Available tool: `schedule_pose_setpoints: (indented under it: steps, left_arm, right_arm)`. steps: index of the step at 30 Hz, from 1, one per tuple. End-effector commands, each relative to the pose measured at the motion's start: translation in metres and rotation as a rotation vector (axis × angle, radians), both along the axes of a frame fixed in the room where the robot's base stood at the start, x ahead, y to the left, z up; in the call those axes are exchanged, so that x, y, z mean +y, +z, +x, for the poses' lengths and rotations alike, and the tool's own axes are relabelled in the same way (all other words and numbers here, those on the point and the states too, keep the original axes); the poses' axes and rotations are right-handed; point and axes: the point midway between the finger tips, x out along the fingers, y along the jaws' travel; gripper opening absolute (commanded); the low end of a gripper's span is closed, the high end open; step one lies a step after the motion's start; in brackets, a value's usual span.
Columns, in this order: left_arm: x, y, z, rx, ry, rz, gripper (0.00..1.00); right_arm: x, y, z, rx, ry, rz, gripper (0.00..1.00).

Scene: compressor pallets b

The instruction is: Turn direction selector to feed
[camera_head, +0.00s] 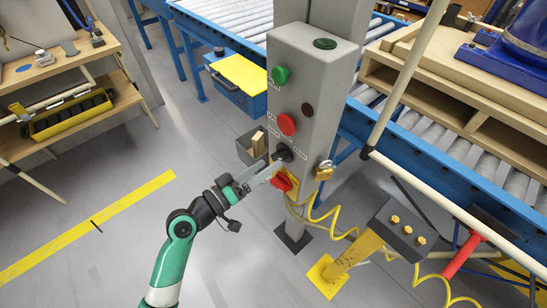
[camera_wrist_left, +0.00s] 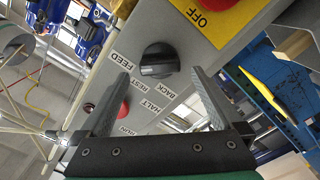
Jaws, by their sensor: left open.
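The direction selector is a black round knob (camera_head: 283,152) on the front of a grey control post (camera_head: 312,95). In the left wrist view the knob (camera_wrist_left: 160,60) is large, with labels FEED, REST and BACK printed around it; I cannot tell which label it points to. My left gripper (camera_head: 276,167) is in front of the post, close to the knob. In the left wrist view its open fingers (camera_wrist_left: 160,76) lie on either side of the knob, with nothing gripped. Contact cannot be told. My right gripper is not in view.
On the post, a red button (camera_head: 287,124) and a green button (camera_head: 281,75) are above the selector. A red switch (camera_head: 281,182) sits just below, with a brass padlock (camera_head: 323,170) at the side. A yellow coiled cable hangs below. Open floor lies to the left.

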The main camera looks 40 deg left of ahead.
Motion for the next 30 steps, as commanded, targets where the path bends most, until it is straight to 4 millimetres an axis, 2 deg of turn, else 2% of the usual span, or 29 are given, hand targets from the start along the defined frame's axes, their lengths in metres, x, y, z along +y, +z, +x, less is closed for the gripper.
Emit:
schedule_pose_setpoints:
  steps: [1,6,10,15,30]
  left_arm:
    - [0.004,0.002,-0.013,0.002,0.005,0.0,1.0]
    - [0.013,0.001,-0.051,0.002,0.004,-0.001,1.0]
    - [0.018,0.0,-0.068,0.001,0.003,0.0,1.0]
    - [0.018,0.0,-0.074,0.0,0.0,0.002,1.0]
    - [0.016,0.002,-0.073,0.0,-0.004,0.002,1.0]
  right_arm:
    - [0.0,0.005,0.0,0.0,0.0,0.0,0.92]
    - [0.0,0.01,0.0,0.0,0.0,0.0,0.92]
    - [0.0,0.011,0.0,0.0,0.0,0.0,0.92]
    - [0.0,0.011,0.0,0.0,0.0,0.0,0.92]
    - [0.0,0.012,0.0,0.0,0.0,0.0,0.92]
